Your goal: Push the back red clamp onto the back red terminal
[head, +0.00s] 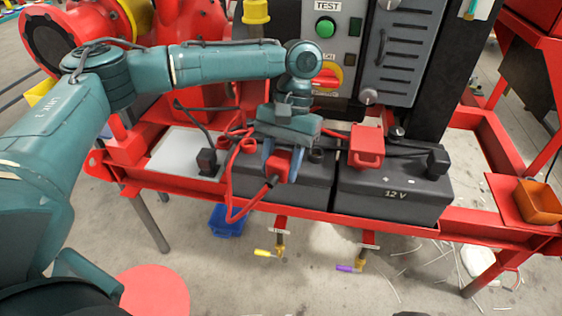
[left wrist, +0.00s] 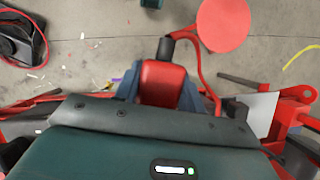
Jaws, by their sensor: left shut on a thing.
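My left gripper (head: 281,160) points down over the left black battery (head: 310,190), with its blue-grey fingers shut on a red clamp (head: 278,166). The red clamp also shows in the left wrist view (left wrist: 162,82), between the fingers, with a black sleeve and a red cable leaving it. The gripper and clamp cover the battery top beneath, so I cannot see a red terminal there or tell whether the clamp touches one. A red block-like piece (head: 367,144) sits on the right battery (head: 392,196), marked 12 V. My right gripper is not in view.
The red cable (head: 234,213) loops below the red frame's front rail. Black clamp-like pieces stand at the left (head: 207,161) and right (head: 438,161). A grey control box (head: 398,50) rises behind the batteries. An orange bin (head: 540,202) is at right.

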